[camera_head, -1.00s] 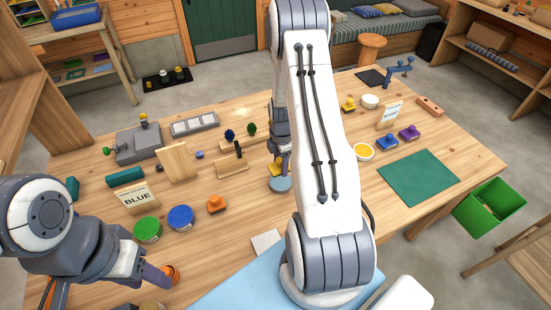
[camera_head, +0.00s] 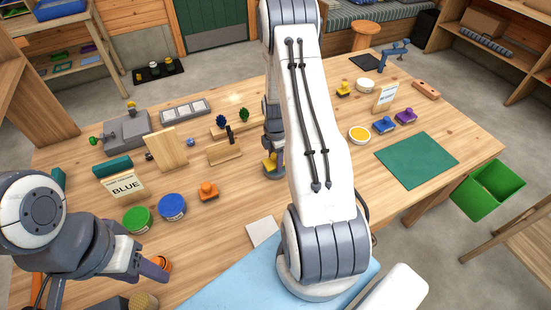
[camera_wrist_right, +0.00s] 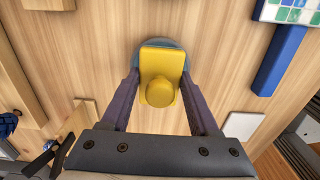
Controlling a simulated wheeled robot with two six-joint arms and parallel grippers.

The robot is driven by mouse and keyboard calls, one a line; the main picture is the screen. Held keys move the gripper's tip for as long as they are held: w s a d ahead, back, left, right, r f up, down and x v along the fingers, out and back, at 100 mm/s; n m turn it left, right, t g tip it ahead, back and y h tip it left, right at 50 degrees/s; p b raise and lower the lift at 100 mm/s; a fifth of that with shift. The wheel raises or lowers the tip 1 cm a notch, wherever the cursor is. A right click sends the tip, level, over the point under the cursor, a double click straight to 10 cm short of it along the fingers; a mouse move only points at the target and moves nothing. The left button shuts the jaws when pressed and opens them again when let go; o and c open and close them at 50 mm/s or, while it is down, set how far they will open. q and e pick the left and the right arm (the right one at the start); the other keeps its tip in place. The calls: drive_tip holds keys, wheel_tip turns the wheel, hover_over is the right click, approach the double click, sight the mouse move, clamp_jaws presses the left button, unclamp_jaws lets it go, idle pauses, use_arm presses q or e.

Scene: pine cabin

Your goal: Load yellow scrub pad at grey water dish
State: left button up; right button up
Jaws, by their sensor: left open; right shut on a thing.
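The yellow scrub pad (camera_wrist_right: 160,62), a flat block with a round knob, is held between the two fingers of my right gripper (camera_wrist_right: 160,92) in the right wrist view. The round blue-grey water dish (camera_wrist_right: 182,46) shows behind the pad, mostly hidden by it. In the head view the pad (camera_head: 269,163) is at the dish (camera_head: 276,175), partly covered by my right arm. I cannot tell whether pad and dish touch. My left gripper (camera_head: 112,285) is open and empty at the lower left, over the table's near side.
Green (camera_head: 137,219) and blue (camera_head: 172,207) round tins, an orange stamp-like block (camera_head: 208,191) and a BLUE sign (camera_head: 126,186) stand left of the dish. Wooden holders stand behind.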

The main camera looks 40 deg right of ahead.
sight(275, 155)
drive_tip(key=shift+f+b, duration=0.4)
drive_tip(key=shift+f, duration=0.2)
idle(1.6)
drive_tip(key=shift+r+p, duration=2.7)
drive_tip(key=shift+r, duration=0.9)
